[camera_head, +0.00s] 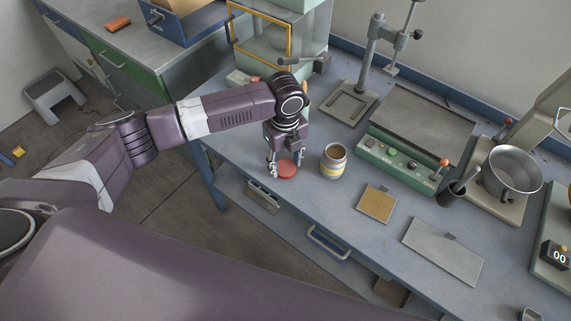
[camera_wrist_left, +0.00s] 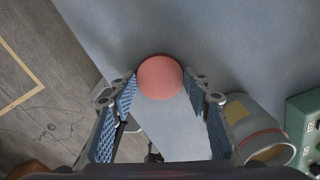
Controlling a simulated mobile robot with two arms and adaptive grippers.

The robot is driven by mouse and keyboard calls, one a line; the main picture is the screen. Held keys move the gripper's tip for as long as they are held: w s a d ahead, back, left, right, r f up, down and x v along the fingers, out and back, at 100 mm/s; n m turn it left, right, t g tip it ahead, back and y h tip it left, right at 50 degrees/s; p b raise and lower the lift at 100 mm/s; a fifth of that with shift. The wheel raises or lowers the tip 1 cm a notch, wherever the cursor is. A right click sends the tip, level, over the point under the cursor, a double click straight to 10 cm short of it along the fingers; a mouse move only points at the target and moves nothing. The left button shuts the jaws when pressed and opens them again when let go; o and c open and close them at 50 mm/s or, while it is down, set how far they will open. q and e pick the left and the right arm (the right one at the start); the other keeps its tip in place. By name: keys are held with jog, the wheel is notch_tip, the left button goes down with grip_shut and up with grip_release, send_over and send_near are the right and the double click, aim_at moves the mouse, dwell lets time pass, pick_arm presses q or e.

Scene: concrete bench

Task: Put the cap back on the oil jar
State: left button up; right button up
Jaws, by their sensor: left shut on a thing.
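The red round cap (camera_head: 287,169) is between the fingertips of my left gripper (camera_head: 286,163), near the front edge of the bench. In the left wrist view the cap (camera_wrist_left: 160,77) shows between the two finger pads of the gripper (camera_wrist_left: 161,92), which is shut on it. I cannot tell whether the cap touches the bench top. The oil jar (camera_head: 333,163) stands upright and open, just right of the gripper and apart from it. The jar (camera_wrist_left: 262,136) also shows at the lower right of the left wrist view. My right gripper is not in view.
A yellow-topped plate (camera_head: 376,204) and a grey flat plate (camera_head: 442,250) lie right of the jar. A green control box (camera_head: 400,161) stands behind them, with a metal pot (camera_head: 514,170) farther right. A glass-sided case (camera_head: 280,35) stands at the back left.

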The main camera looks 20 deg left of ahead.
aim_at(286, 167)
pick_arm(q)
notch_tip(286, 167, up, 20)
jog(key=b, duration=0.2)
dwell(0.4)
